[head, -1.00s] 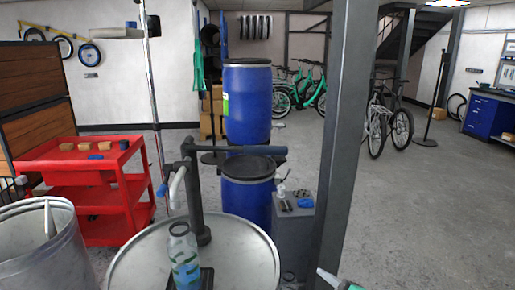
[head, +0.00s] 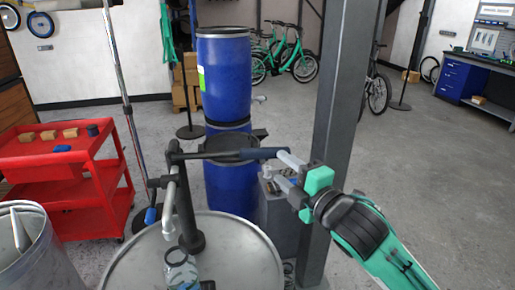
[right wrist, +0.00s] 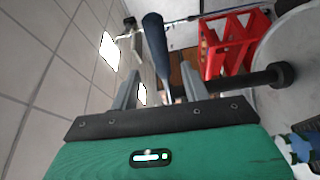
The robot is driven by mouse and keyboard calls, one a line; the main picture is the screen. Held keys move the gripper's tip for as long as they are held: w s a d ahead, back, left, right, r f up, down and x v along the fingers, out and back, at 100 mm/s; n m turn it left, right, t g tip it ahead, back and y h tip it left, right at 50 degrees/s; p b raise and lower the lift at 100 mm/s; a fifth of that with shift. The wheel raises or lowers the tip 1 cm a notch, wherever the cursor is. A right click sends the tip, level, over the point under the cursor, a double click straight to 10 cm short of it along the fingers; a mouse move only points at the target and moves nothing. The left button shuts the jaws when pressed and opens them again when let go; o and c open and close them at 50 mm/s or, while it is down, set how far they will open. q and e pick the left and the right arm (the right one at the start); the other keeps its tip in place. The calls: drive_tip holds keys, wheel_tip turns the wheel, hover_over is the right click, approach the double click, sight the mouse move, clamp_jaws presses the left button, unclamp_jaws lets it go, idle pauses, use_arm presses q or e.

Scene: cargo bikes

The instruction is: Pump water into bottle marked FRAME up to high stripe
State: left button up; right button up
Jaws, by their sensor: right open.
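The hand pump (head: 184,200) stands upright on a pale drum (head: 235,250); its lever ends in a dark blue grip (head: 258,154). A clear bottle with blue markings (head: 181,268) stands on the drum below the grey spout (head: 169,205). The bottle's lower part is cut off, and I cannot read its label or level. It also shows at the edge of the right wrist view (right wrist: 300,150). My right gripper (head: 283,169) is open at the lever's end. In the right wrist view the grip (right wrist: 154,45) lies between the spread fingers. My left gripper is not in view.
A grey post (head: 345,110) stands close behind my right arm. Blue barrels (head: 223,75) stand behind the pump. A red cart (head: 75,185) and a grey metal bin (head: 35,255) are at the left. Floor at the right is open.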

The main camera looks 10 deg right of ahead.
sight(268, 157)
drive_tip(key=b+x, duration=0.1)
drive_tip(key=x, duration=0.8)
drive_tip(key=shift+w+a+b, duration=0.15)
drive_tip(key=shift+w+b, duration=0.05)
drive_tip(key=shift+b, duration=0.15)
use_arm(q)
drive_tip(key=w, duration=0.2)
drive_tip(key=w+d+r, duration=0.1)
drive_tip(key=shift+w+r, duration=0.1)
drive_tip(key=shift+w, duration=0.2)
use_arm(e)
drive_tip(key=shift+w+a, duration=0.15)
drive_tip(key=shift+w, duration=0.2)
clamp_jaws()
